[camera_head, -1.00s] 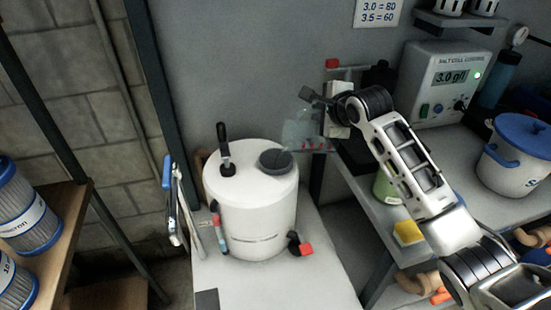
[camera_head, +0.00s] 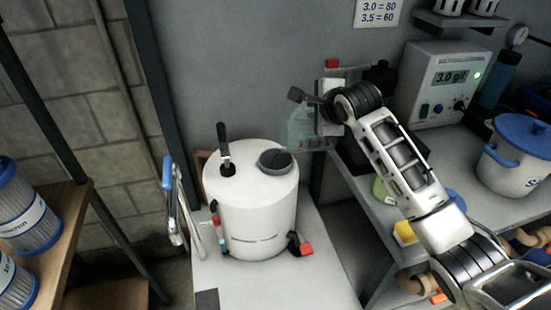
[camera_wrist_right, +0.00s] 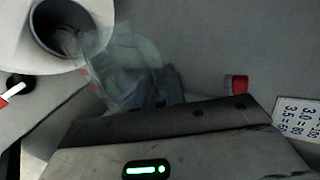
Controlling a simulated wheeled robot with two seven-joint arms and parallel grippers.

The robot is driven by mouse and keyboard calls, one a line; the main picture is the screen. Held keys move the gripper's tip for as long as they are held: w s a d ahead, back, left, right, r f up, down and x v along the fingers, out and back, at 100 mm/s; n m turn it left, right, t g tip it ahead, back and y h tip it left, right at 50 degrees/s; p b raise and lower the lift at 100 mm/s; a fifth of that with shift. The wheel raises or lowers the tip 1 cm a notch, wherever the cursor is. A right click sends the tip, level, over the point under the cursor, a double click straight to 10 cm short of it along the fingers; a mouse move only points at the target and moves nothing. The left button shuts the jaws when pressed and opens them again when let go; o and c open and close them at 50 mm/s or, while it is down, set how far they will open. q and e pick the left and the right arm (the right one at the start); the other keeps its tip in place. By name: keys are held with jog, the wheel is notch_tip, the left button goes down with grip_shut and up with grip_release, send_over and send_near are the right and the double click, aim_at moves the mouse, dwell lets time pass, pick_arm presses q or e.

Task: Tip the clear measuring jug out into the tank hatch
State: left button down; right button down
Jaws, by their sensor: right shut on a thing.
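The clear measuring jug (camera_head: 301,129) hangs just right of the tank hatch in the head view, with red marks low on its side. My right gripper (camera_head: 318,103) is shut on it; its fingers are partly hidden by the arm. The white tank (camera_head: 250,215) stands on a pale bench with its round dark hatch (camera_head: 276,160) open on top. In the right wrist view the jug (camera_wrist_right: 125,70) is tilted, its spout end over the hatch (camera_wrist_right: 60,25). I cannot tell whether anything pours. My left gripper is not in view.
A dark-handled tool (camera_head: 224,150) stands up from the tank's top, left of the hatch. A grey control box (camera_head: 442,85) and a blue-lidded white bucket (camera_head: 519,155) stand on the right bench. Blue-ended filter cartridges (camera_head: 22,215) are on the left shelf.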

jog(key=shift+s+a+r+n+h, duration=0.1)
jog(key=shift+a+r+n+h, duration=0.3)
jog(key=shift+a, duration=0.3)
jog(key=shift+s+a+r+n+h, duration=0.1)
jog(key=shift+a+r+n+h, duration=0.25)
jog(key=shift+a, duration=0.35)
dwell(0.4)
jog(key=shift+a+r+h, duration=0.1)
jog(key=shift+a+h, duration=0.15)
jog(key=shift+a, duration=0.1)
jog(key=shift+d, duration=0.35)
jog(key=d+y, duration=0.1)
jog(key=d+f+m+y, duration=0.1)
jog(key=d+f+m, duration=0.1)
jog(key=d, duration=0.1)
jog(key=shift+w+d+f+y, duration=0.1)
jog(key=shift+w+f+y, duration=0.15)
jog(key=shift+y, duration=0.15)
jog(key=d, duration=0.1)
jog(key=d+m+y, duration=0.1)
jog(key=d+f+m+y, duration=0.1)
jog(key=d, duration=0.1)
jog(key=shift+w+f, duration=0.1)
jog(key=shift+w, duration=0.15)
jog(key=w+d+r+m+t+y, duration=0.1)
jog(key=d+r+m+t+y, duration=0.1)
jog(key=d+m+y, duration=0.4)
jog(key=shift+d+m+t+y, duration=0.4)
jog(key=shift+d+m, duration=0.5)
jog(key=shift+m, duration=0.15)
